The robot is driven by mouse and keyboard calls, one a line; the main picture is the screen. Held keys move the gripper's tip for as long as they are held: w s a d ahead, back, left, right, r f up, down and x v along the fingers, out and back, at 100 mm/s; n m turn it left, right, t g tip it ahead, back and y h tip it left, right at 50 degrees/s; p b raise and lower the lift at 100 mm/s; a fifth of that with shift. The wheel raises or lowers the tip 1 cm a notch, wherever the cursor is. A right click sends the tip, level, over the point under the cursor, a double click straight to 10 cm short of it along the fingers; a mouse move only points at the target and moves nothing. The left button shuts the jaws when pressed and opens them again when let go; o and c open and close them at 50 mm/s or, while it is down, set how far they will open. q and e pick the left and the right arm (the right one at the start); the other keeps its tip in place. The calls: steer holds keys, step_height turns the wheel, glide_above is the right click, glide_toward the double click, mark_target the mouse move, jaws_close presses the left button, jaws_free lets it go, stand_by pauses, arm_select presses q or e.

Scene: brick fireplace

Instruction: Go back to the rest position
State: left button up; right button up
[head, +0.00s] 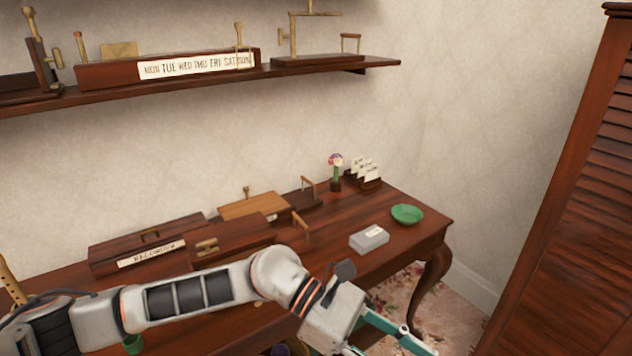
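My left arm comes in from the left and crosses low over the desk (395,245). Its gripper (388,345) is at the bottom edge, in front of the desk's right part. One teal-tipped finger points down and right; the other is mostly cut off by the frame. The fingers stand apart and I see nothing held between them. My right gripper is not in view.
The desk holds wooden boxes (165,242), a grey box (369,239), a green bowl (407,214), a small flower vase (336,172) and a card holder (364,174). A wall shelf (370,66) is above. A louvered door (575,200) stands right.

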arm_select(q)
steer(key=w+r+n+t+h, duration=0.5)
steer(key=r+n+t+h, duration=0.3)
steer(key=n, duration=0.9)
steer(key=w+a+f+n+t+y, duration=0.3)
steer(key=w+a+f+n+t, duration=0.15)
steer(key=n+t, duration=0.4)
steer(key=w+a+f+n+t+y, duration=0.2)
steer(key=w+a+f+n+t, duration=0.3)
steer(key=n, duration=0.6)
steer(key=s+a+f+n+y, duration=0.2)
steer(key=a+f+n+y, duration=0.4)
steer(key=f, duration=0.3)
steer(key=s+a+f+n+y, duration=0.2)
steer(key=a+f+n+y, duration=0.1)
steer(key=a+f+n, duration=0.5)
steer(key=s+a+f+n+g+y, duration=0.4)
steer(key=s+a+f, duration=0.7)
steer(key=f, duration=0.3)
steer(key=shift+s+f+n, duration=0.25)
steer(key=shift+s+n, duration=0.05)
steer(key=shift+n, duration=0.35)
